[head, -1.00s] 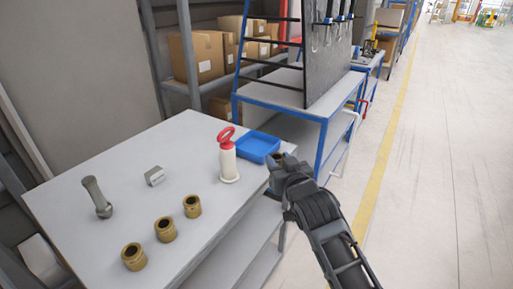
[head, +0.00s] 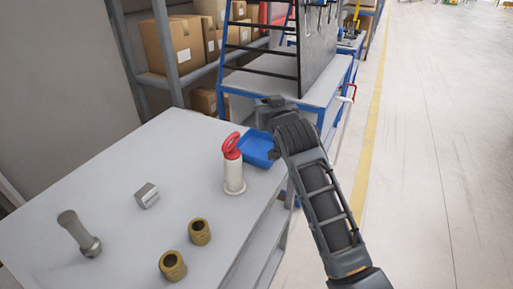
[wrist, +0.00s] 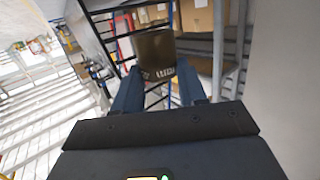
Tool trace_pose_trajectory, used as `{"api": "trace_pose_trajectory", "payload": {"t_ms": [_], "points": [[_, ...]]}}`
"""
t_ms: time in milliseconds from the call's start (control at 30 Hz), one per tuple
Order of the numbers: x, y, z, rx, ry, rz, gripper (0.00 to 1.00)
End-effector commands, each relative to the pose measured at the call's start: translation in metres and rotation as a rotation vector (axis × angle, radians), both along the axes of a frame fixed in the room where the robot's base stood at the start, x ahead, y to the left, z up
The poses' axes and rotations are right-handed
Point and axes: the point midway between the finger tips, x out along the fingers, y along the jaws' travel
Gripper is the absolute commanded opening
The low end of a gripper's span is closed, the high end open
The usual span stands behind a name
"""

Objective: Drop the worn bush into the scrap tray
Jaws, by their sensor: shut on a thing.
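My gripper (head: 268,103) is raised above the far right corner of the bench, over or just behind the scrap tray. In the wrist view my gripper (wrist: 160,72) is shut on a dark brass bush (wrist: 154,48) with pale markings near its lower rim. The head view hides this bush behind my gripper. The blue scrap tray (head: 257,150) sits at the bench's right edge, partly behind a white dispenser. Its visible inside looks empty. I cannot tell whether the bush is directly over it.
The white dispenser with a red handle (head: 233,168) stands upright close to the tray. A blue-framed bench (head: 290,85) stands behind.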

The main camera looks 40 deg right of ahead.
Motion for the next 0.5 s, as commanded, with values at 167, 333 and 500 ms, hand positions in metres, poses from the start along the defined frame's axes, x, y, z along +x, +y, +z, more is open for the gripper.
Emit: {"api": "trace_pose_trajectory", "payload": {"t_ms": [167, 333, 500], "points": [[0.0, 0.0, -0.02, 0.0, 0.0, 0.0, 0.08], [0.0, 0.0, -0.04, 0.0, -0.001, 0.001, 0.08], [0.0, 0.0, -0.053, 0.0, -0.001, 0.001, 0.08]]}}
